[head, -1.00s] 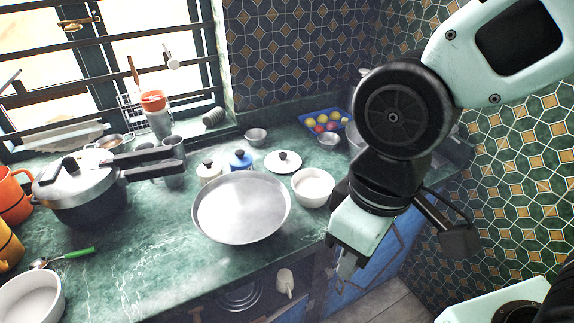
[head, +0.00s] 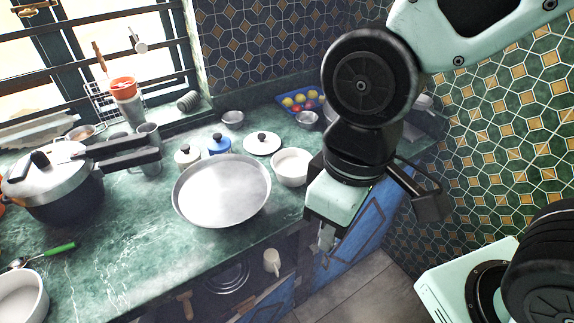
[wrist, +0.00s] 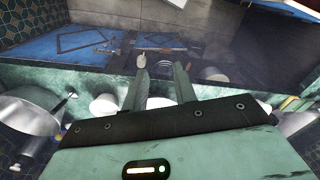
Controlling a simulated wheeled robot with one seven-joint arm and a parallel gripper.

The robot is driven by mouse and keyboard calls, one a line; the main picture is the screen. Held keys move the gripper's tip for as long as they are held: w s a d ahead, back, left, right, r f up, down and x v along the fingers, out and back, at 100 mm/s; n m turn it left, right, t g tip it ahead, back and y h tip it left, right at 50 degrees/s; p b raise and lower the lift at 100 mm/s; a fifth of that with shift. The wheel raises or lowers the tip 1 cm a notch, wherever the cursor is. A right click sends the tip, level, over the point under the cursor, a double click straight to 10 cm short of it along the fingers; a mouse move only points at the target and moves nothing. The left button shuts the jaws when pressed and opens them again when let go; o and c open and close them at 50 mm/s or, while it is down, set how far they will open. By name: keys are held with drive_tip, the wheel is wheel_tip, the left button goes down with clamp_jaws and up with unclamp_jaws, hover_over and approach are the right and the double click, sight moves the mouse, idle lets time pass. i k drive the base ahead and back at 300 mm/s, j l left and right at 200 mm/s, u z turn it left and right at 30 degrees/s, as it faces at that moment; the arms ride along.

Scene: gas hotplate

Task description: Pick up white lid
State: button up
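A white lid (head: 262,143) with a black knob lies flat on the green counter, behind the white bowl (head: 292,167) in the head view. A small white lidded pot (head: 187,156) and a blue lidded pot (head: 219,145) stand to its left. My gripper (head: 326,238) hangs pointing down at the counter's front edge, nearer to me than the lid and to its right. In the wrist view my gripper (wrist: 161,80) has its two fingers apart with nothing between them. I cannot pick out the lid for certain in the wrist view.
A wide metal pan (head: 222,190) stands left of the bowl. A pressure cooker (head: 55,182) with long handles is at the left. Small metal bowls (head: 233,118) and a blue tray of fruit (head: 300,101) are at the back. A tiled wall (head: 490,130) bounds the right side.

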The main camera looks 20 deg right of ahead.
sight(261, 142)
drive_tip(key=i+u, duration=0.35)
drive_tip(key=i+l+u, duration=0.1)
drive_tip(key=u, duration=0.25)
drive_tip(key=i+l+u, duration=0.3)
drive_tip(key=k+j, duration=0.1)
